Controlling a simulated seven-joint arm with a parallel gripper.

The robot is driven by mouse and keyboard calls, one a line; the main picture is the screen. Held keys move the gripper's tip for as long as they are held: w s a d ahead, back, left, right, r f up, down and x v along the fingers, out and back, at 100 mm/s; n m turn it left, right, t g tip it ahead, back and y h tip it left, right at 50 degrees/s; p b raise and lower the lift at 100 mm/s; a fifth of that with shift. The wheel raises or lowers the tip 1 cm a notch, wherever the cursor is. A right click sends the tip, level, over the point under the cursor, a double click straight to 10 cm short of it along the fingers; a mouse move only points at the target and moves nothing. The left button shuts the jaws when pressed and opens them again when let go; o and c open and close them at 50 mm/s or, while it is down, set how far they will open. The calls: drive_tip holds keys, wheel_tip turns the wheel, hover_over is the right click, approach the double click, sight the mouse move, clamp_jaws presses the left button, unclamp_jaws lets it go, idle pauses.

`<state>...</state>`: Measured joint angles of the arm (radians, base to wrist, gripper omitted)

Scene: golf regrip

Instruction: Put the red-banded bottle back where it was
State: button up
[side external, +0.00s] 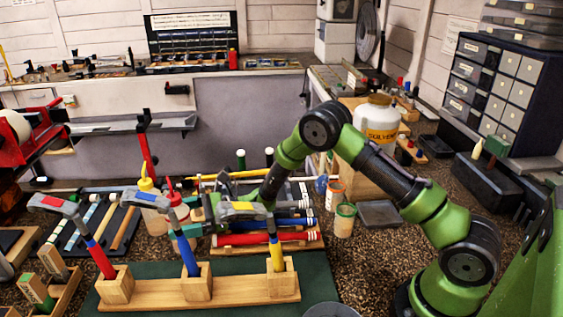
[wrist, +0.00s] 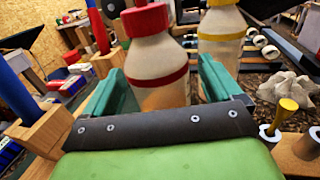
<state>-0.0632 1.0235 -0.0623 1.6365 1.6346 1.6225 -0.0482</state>
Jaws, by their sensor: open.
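The red-banded bottle (wrist: 158,62) is whitish with a red cap and a red band. It is between the two teal fingers of my open gripper (wrist: 163,84) in the wrist view. I cannot tell whether either finger touches it. In the side view the red-banded bottle (side external: 179,211) looks upright, beside the yellow-banded bottle (side external: 152,212). My gripper (side external: 188,230) reaches it from the right, partly hidden behind the hammers. The bottle's base is hidden in both views. The yellow-banded bottle (wrist: 222,38) is just behind and right in the wrist view.
A wooden block stand (side external: 205,290) with several upright hammers is in front of my gripper. A rack of coloured grips (side external: 265,238) lies to the right of the bottles. A crumpled pale rag (wrist: 284,86) and a yellow tee (wrist: 284,112) are right in the wrist view.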

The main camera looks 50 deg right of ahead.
drive_tip(key=v, duration=1.1)
drive_tip(key=shift+s+d+r, duration=0.1)
drive_tip(key=shift+d, duration=0.25)
drive_tip(key=s+a+r+n+g+h, duration=0.4)
drive_tip(key=s+r+n+g, duration=0.4)
drive_tip(key=s+r+n, duration=0.5)
drive_tip(key=s+d+r+n+t+h, duration=0.2)
drive_tip(key=s+d+n+h, duration=0.1)
drive_tip(key=s, duration=0.3)
drive_tip(key=s+d+r+n+t+h, duration=0.3)
drive_tip(key=s+d+n+h, duration=0.1)
drive_tip(key=s+d+h, duration=0.1)
drive_tip(key=shift+s+d+t+h, duration=0.3)
drive_tip(key=shift+s+h, duration=0.3)
drive_tip(key=shift+s, duration=0.15)
